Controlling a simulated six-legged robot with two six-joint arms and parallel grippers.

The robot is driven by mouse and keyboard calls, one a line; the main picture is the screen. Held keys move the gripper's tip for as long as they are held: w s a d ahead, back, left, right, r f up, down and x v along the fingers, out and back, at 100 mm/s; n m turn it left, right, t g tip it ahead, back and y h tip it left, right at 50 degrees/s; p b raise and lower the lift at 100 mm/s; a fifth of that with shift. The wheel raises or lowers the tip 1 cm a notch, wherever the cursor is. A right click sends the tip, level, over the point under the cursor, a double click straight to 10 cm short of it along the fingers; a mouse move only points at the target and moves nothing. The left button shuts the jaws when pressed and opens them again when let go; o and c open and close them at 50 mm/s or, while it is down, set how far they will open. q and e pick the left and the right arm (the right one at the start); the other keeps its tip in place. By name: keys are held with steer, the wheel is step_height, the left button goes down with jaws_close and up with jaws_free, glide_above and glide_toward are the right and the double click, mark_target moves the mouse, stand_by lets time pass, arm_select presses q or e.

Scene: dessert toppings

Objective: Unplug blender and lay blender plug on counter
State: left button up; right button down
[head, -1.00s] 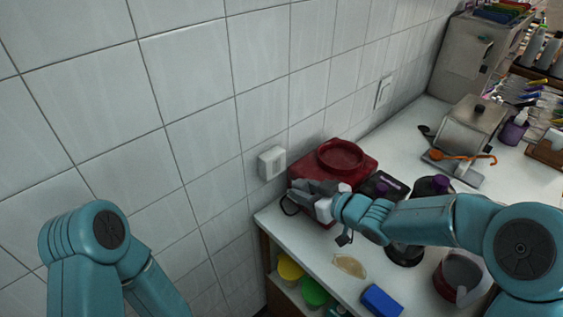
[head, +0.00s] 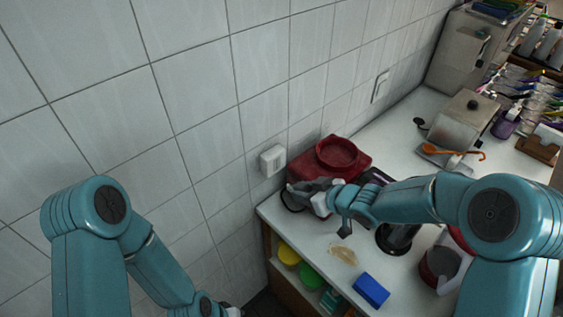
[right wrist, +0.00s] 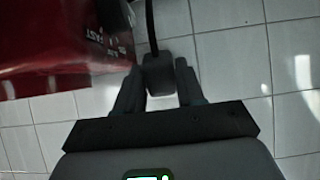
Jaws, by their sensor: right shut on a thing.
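The red blender base (head: 310,168) stands on the counter (head: 275,213) by the wall, with a round red collar on top. My right gripper (head: 298,189) is at the base's front left corner, below a white wall outlet (head: 272,160) and apart from it. In the right wrist view my right gripper (right wrist: 158,85) is shut on a dark grey plug (right wrist: 158,74), with a black cord (right wrist: 151,25) running up from it. The red base also shows there (right wrist: 60,40). The plug is hidden in the head view. My left gripper is out of view.
A blue box (head: 370,290) and a pale flat piece (head: 343,254) lie near the counter's front edge. A dark-red pot (head: 437,266) stands at right. Yellow (head: 288,254) and green (head: 313,275) lids sit on the shelf below. A steel dispenser (head: 461,120) stands farther back.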

steer(key=shift+s+f, duration=0.1)
steer(key=s+b, duration=0.3)
steer(key=s, duration=0.1)
steer(key=shift+d, duration=0.3)
stand_by(0.4)
